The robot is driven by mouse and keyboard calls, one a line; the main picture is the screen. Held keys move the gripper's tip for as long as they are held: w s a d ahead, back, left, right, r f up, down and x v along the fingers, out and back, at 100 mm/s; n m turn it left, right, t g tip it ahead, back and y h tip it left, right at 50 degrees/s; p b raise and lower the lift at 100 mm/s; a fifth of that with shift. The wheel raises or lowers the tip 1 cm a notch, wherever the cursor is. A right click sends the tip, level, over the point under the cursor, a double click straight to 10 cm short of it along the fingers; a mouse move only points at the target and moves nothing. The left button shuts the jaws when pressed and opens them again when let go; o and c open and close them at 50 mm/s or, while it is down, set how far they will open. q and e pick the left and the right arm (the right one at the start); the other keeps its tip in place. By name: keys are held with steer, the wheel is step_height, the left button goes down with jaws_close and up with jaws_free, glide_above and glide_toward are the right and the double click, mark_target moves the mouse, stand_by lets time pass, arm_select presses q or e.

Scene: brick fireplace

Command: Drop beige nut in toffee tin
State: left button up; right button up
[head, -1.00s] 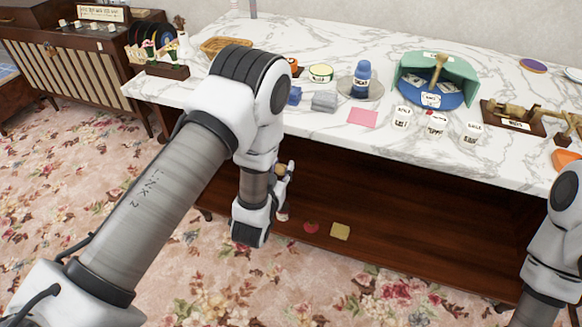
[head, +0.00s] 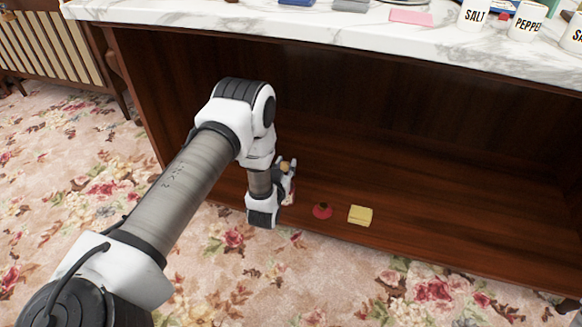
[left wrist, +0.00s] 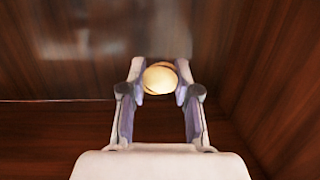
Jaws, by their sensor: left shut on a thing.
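The beige nut (left wrist: 160,78) is a pale round thing between the two fingertips of my left gripper (left wrist: 159,82) in the left wrist view. In the head view the nut (head: 285,167) shows as a small tan spot at my left gripper (head: 287,170), over the lower wooden shelf. A small red and white thing (head: 291,196) shows partly behind the wrist, under the gripper. I cannot tell whether it is the toffee tin. My right gripper is not in view.
A red round thing with a dark knob (head: 322,211) and a yellow block (head: 360,215) lie near the shelf's front edge. The wooden shelf (head: 460,230) is clear to the right.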

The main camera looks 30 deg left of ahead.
arm_select(q)
steer(key=shift+r, duration=0.15)
steer(key=shift+f+b, duration=1.95)
steer(key=shift+f, duration=1.15)
steer(key=shift+p, duration=0.35)
steer(key=o, duration=0.8)
steer(key=shift+o, duration=0.2)
steer(key=shift+r, duration=0.15)
